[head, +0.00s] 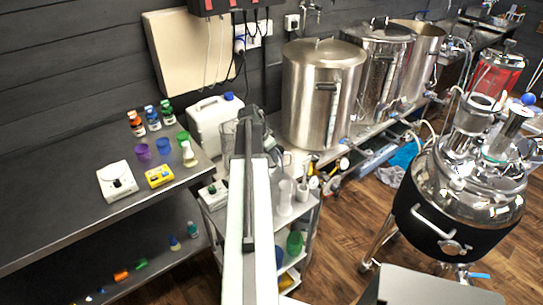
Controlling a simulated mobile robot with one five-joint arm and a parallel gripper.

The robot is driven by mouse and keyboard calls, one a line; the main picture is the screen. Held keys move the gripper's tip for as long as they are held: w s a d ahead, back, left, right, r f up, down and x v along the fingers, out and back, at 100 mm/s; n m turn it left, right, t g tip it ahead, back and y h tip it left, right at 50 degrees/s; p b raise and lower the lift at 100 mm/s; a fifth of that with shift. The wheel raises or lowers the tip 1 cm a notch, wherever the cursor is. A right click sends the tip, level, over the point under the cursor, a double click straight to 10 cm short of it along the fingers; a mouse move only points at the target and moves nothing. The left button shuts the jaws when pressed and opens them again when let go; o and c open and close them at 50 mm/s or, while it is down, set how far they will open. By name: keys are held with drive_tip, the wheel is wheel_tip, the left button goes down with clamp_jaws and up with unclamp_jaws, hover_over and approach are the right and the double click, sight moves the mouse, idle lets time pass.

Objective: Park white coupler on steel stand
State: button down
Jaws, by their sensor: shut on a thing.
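My gripper (250,128) is at the far end of my raised arm, over the small grey cart, and shows as a dark shape seen from behind. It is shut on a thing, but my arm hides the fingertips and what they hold. I cannot pick out the white coupler for certain. A white upright piece (285,198) and a smaller white piece (303,191) stand on the cart top, right of my arm. I cannot tell which thing is the steel stand.
The cart (308,212) stands between the dark bench (60,216) and the steel pots (322,95). A white jerrycan (214,122), a white scale (117,181) and a yellow meter (159,176) are at left. A black-jacketed steel vessel (455,210) stands at right; wooden floor lies between.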

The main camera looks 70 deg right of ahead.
drive_tip(key=shift+f+b, duration=0.65)
idle(0.6)
drive_tip(key=c, duration=1.2)
unclamp_jaws()
drive_tip(key=shift+r, duration=0.1)
drive_tip(key=p+v, duration=1)
drive_tip(key=v, duration=0.1)
drive_tip(key=shift+a, duration=0.1)
